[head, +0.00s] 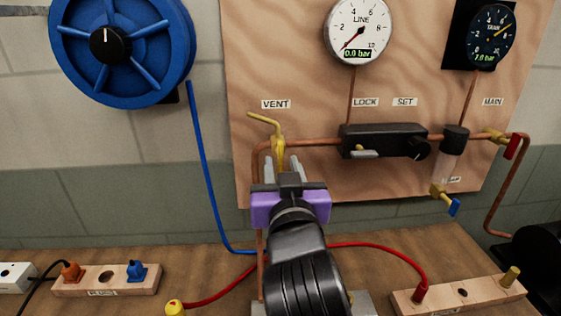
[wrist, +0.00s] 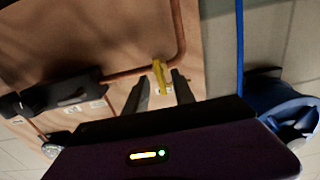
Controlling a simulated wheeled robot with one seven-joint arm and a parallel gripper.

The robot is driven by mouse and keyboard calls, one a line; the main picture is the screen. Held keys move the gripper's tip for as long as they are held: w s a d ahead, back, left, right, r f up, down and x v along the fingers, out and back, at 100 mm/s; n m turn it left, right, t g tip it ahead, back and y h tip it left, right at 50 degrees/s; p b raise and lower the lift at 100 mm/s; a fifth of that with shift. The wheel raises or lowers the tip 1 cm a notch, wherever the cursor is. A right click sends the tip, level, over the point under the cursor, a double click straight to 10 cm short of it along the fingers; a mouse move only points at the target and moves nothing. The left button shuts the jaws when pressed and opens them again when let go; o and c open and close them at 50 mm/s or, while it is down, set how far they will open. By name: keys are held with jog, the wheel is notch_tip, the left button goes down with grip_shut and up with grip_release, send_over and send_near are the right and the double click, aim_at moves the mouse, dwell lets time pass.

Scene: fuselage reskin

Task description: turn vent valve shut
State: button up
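The yellow vent valve (head: 278,150) sits on the copper pipe under the VENT label. Its bent lever reaches up and to the left from the valve body. My gripper (head: 282,162) is in front of the board just below the lever, fingers pointing at the valve. The two grey fingers are apart, one on each side of the yellow part in the picture. In the wrist view the yellow valve (wrist: 159,75) shows between the open fingertips (wrist: 160,80). I cannot tell whether either finger touches it. The lever's far end is not clear in the wrist view.
A black regulator block (head: 385,141) stands right of the valve. The line gauge (head: 357,30) reads 0.0 bar and the tank gauge (head: 490,36) 7.0 bar. A blue hose reel (head: 122,48) hangs at upper left. A red hose (head: 385,255) crosses the bench behind my arm.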

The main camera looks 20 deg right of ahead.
jog(key=v, duration=0.4)
jog(key=shift+s, duration=0.15)
